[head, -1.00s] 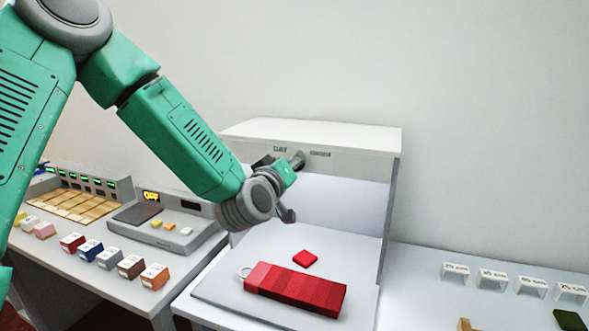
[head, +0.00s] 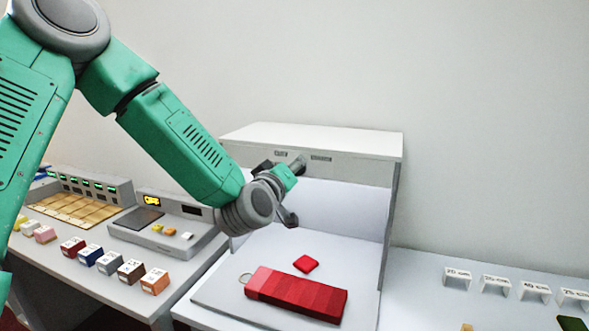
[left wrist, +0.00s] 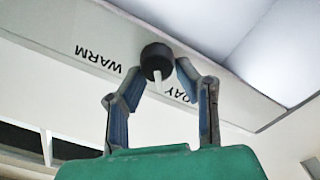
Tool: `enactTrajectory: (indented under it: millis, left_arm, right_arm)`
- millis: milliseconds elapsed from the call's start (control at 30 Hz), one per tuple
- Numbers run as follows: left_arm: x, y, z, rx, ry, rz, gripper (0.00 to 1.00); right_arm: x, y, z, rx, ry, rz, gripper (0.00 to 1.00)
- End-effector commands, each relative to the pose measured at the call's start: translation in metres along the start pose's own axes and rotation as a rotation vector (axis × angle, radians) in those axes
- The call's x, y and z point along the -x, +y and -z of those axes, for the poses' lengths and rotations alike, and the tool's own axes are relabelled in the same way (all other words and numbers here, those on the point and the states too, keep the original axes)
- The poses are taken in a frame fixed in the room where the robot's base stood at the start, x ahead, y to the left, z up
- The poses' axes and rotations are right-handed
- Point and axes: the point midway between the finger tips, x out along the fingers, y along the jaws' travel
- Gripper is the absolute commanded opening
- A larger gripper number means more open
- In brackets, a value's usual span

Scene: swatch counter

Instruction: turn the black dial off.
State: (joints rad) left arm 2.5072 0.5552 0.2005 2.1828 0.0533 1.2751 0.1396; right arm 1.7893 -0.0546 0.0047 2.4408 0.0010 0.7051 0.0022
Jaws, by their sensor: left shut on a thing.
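The black dial (left wrist: 157,58) sits on the light booth's front panel in the left wrist view. Its white pointer lies between the upside-down words WARM and DAY, nearer DAY. My left gripper (left wrist: 159,72) is shut on the dial, one blue-padded fingertip on each side. In the head view my left gripper (head: 290,168) is at the booth's upper front panel, and the dial is largely hidden by it. The light booth (head: 350,143) is a white box with an open front. My right gripper is not in view.
In the booth lie a red swatch fan (head: 296,294) and a small red chip (head: 306,263). White numbered stands (head: 495,284) are on the right counter, which has free room.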

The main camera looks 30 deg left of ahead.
Motion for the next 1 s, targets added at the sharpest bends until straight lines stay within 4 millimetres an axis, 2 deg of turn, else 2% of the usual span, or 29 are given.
enactTrajectory:
  millis: [33,433,467,500,833,1000]
  left_arm:
    - [-0.002,0.002,0.005,0.002,0.015,-0.003,0.00]
    - [-0.002,0.002,0.005,0.001,0.015,-0.003,0.00]
    - [-0.002,0.002,0.005,0.001,0.015,-0.003,0.31]
    - [-0.002,0.002,0.005,0.002,0.014,-0.003,0.45]
    - [-0.001,0.000,0.001,0.000,0.004,0.000,0.46]
    - [0.019,0.001,0.001,0.000,0.002,-0.001,0.46]
  right_arm:
    - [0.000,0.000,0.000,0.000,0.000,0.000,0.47]
    - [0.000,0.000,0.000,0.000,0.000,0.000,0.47]
    - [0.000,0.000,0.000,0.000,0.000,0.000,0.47]
    - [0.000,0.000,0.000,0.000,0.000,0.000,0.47]
    - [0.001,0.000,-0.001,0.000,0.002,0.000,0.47]
    - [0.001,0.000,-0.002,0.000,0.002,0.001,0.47]
